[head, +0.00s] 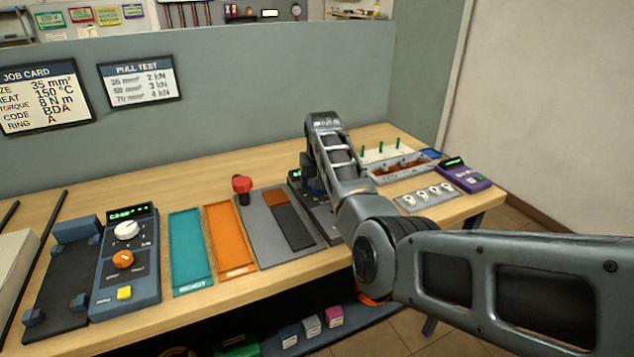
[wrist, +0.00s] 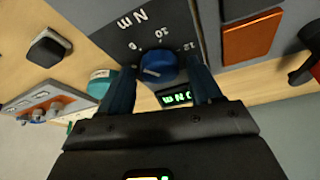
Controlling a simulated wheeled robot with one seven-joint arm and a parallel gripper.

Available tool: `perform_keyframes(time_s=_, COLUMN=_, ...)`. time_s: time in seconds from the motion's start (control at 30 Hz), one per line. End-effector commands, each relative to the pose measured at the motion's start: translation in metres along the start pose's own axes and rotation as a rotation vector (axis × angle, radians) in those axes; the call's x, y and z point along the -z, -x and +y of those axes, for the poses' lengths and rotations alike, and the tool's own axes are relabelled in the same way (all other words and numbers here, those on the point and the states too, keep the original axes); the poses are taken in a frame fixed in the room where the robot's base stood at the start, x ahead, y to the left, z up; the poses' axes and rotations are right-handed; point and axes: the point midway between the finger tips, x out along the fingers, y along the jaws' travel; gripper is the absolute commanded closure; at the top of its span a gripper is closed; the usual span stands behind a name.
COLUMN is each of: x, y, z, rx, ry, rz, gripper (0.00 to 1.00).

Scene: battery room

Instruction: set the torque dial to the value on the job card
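The job card (head: 36,98) hangs on the grey partition at the left, its left edge cut off; its torque line reads 8 N m. The torque dial (wrist: 158,67) is a round blue knob on a dark panel (wrist: 120,32) marked N m, with scale numbers around it, seen upside down in the wrist view. A small green-lit display (wrist: 175,98) sits beside it; I cannot read its value surely. My gripper (wrist: 163,75) is open, with one finger on each side of the knob and a gap visible at the right. In the head view my arm hides the dial.
A crimp unit with white and orange knobs (head: 126,258) stands at the left. Teal (head: 188,250) and orange (head: 228,238) trays and a red-knobbed lever (head: 242,186) lie left of my arm. A purple device (head: 466,177) and a plate of lugs (head: 428,195) are at the right.

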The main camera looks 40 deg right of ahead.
Motion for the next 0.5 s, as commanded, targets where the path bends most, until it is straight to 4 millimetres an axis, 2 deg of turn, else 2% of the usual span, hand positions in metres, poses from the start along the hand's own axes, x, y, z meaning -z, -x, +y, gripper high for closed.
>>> perform_keyframes(time_s=0.33, x=0.000, y=0.003, z=0.000, rx=0.000, ry=0.000, rz=0.001, gripper=0.31)
perform_keyframes(time_s=0.5, x=0.001, y=0.020, z=0.000, rx=0.001, ry=0.000, rz=0.004, gripper=0.31)
